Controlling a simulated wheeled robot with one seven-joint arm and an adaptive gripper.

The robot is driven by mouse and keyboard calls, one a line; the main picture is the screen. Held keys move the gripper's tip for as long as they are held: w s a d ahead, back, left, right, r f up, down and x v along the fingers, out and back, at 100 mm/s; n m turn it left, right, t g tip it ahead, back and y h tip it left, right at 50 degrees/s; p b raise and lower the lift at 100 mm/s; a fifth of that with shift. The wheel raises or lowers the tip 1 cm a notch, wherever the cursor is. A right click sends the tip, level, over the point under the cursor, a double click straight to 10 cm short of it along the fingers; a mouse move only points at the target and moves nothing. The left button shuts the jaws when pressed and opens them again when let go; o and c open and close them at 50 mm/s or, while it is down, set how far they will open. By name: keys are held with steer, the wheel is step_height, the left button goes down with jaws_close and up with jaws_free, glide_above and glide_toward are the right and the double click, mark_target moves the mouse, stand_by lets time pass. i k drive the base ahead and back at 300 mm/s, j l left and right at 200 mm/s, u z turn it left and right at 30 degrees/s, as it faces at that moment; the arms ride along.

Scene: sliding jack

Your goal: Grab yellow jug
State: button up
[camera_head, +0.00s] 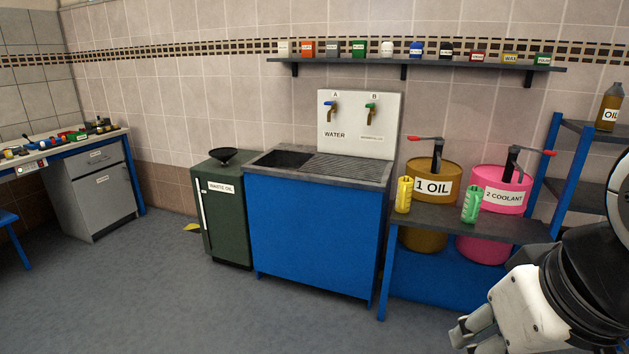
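The yellow jug (403,194) stands upright on the left end of the dark shelf top (440,221), in front of the 1 OIL drum (430,171). A green jug (471,203) stands to its right on the same shelf. My gripper (463,339) is at the bottom right of the view, below and to the right of the yellow jug and well apart from it. Its fingers are small and partly cut off by the lower edge, so I cannot tell whether they are open. I see nothing held in it.
A pink 2 COOLANT drum (500,190) stands behind the green jug. The blue sink cabinet (310,230) is left of the shelf, with a green WASTE OIL cabinet (225,215) beyond. A blue rack (572,160) is at right. The floor (190,300) in front is clear.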

mark_target(405, 183)
steer(key=i, duration=1.45)
steer(key=i+z, duration=0.25)
steer(key=i, duration=0.15)
steer(key=i+j+z, duration=0.25)
steer(key=i, duration=0.15)
steer(key=i+j+z, duration=0.25)
steer(key=i, duration=0.15)
steer(key=l, duration=0.1)
